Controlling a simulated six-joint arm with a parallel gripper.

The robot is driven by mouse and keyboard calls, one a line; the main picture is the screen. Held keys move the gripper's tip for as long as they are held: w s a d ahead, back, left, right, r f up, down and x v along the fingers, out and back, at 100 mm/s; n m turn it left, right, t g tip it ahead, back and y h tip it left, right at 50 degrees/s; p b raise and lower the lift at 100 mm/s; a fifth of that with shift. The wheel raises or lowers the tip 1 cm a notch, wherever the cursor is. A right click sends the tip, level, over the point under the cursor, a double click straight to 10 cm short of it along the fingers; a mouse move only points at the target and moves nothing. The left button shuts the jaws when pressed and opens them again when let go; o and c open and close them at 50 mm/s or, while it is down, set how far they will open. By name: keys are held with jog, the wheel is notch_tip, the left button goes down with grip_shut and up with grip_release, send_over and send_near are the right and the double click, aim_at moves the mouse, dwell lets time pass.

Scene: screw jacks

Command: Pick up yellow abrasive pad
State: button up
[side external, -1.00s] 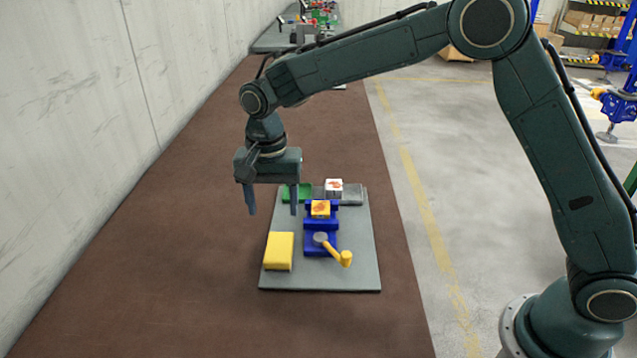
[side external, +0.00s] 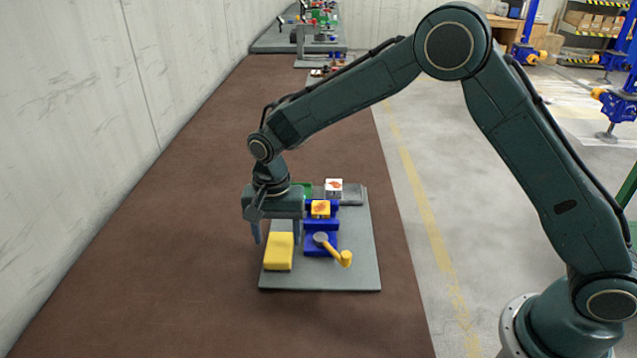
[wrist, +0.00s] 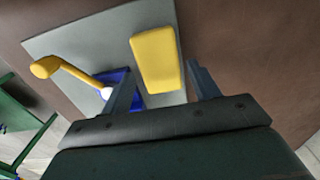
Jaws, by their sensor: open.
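The yellow abrasive pad (side external: 279,252) is a block lying on the left front part of a grey board (side external: 345,278). In the wrist view the pad (wrist: 156,58) lies just beyond my fingers, and its near end shows between them. My gripper (side external: 277,240) is open and empty, above and just behind the pad in the side view. Its two fingers also show in the wrist view (wrist: 163,90), one toward each side of the pad. I cannot tell whether a finger touches the pad.
A blue screw jack (side external: 321,247) with a yellow crank handle (side external: 343,257) stands close to the right of the pad. A yellow block (side external: 320,209) and a white block (side external: 333,187), both with red marks, sit behind it. The brown surface (side external: 190,270) left of the board is clear.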

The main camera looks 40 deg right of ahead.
aim_at(279, 246)
jog(key=shift+d+f, duration=0.1)
jog(key=shift+f, duration=1.7)
jog(key=c, duration=0.7)
jog(key=shift+c, duration=0.2)
jog(key=shift+r, duration=0.15)
notch_tip(279, 246, up, 20)
